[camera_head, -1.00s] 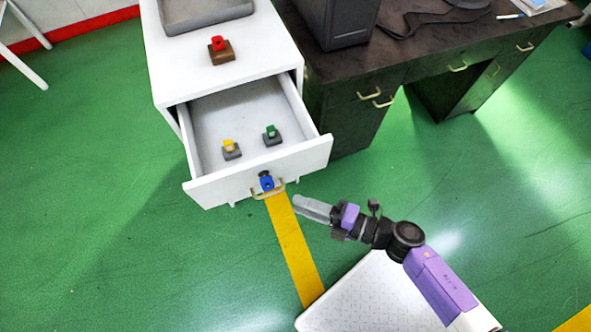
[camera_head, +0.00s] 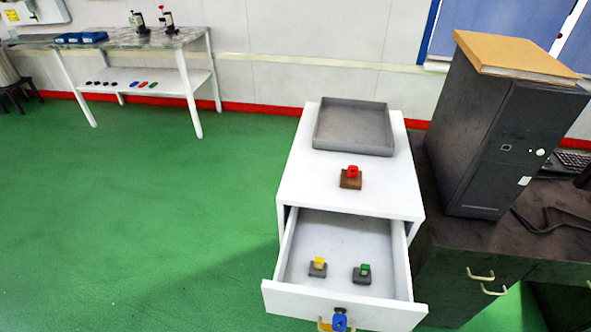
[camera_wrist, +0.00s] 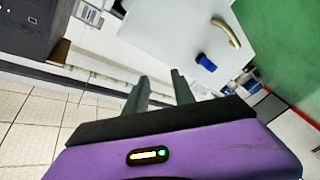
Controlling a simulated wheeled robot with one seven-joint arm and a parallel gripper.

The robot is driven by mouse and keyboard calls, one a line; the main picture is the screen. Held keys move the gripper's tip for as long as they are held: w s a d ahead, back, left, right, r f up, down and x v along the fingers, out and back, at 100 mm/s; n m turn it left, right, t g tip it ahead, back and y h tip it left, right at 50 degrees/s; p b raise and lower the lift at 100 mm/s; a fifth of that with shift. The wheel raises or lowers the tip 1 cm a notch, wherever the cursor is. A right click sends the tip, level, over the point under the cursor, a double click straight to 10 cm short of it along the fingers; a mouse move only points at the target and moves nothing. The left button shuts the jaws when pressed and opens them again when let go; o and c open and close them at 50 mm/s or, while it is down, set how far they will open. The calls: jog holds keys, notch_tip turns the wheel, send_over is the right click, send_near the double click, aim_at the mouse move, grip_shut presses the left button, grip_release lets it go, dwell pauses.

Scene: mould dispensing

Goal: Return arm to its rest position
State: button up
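My gripper (camera_wrist: 161,86) shows in the wrist view with its two fingers apart and nothing between them. My arm and gripper are out of the head view. In the wrist view, a white drawer front with a gold handle (camera_wrist: 226,34) and a blue knob-like piece (camera_wrist: 205,62) lies beyond the fingertips, apart from them. In the head view, the drawer (camera_head: 345,306) is open, with the blue piece (camera_head: 340,321) at its front. Inside stand a yellow-topped block (camera_head: 318,264) and a green-topped block (camera_head: 363,270) on grey bases.
The white cabinet (camera_head: 300,175) carries a grey tray (camera_head: 353,143) and a red piece (camera_head: 352,172) on a brown base. A dark desk with a black computer tower (camera_head: 500,140) stands right of it. A workbench (camera_head: 110,40) is at the back left. Green floor at left is clear.

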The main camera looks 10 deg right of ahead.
jog(key=s+a+r+m+g+h, duration=0.2)
jog(key=s+r+m+g, duration=0.1)
jog(key=s+r+m, duration=0.6)
jog(key=s+m, duration=0.2)
jog(key=s, duration=0.2)
jog(key=shift+a, duration=0.25)
